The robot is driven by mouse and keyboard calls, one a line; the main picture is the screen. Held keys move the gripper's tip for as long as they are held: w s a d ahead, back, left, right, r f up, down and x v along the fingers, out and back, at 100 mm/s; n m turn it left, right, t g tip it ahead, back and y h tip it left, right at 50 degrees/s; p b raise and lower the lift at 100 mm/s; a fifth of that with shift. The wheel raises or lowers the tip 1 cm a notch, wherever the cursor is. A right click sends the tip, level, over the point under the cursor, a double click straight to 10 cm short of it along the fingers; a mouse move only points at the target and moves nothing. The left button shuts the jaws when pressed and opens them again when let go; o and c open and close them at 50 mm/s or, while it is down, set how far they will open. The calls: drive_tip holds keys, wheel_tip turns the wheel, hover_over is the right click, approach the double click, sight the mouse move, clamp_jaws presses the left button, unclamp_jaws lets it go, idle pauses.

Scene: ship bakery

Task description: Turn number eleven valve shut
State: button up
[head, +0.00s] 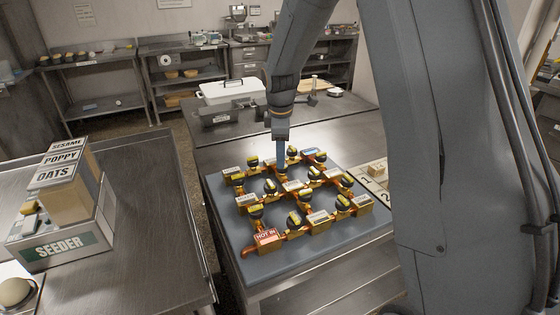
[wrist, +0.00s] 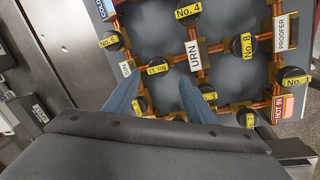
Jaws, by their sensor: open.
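The valve panel (head: 228,222) is a blue-grey board with copper pipes, white name plates and black round knobs with yellow number labels. In the wrist view a black knob (wrist: 157,78) has an upside-down yellow label that seems to read 11. It stands upright on the pipework, left of the URN plate (wrist: 194,55). My gripper (wrist: 160,82) is open, with one blue-grey finger on each side of this knob in the picture. I cannot tell whether they touch it. In the head view my gripper (head: 281,163) points down over the panel's far middle and hides some pipework.
Other knobs stand close around, among them No. 4 (wrist: 188,12) and No. 8 (wrist: 243,46). The red HOT IN plate (head: 268,237) is at the near edge. A white lidded box (head: 232,92) stands behind. A seeder box (head: 70,240) is on the left counter.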

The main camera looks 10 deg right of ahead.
drive_tip(key=x, duration=0.2)
drive_tip(key=p+x, duration=0.1)
drive_tip(key=shift+w+d+f, duration=0.1)
drive_tip(key=shift+d+f, duration=0.2)
drive_tip(key=shift+f, duration=0.05)
drive_tip(key=shift+x, duration=0.85)
drive_tip(key=c, duration=0.9)
drive_tip(key=shift+a, duration=0.15)
drive_tip(key=shift+c, duration=0.2)
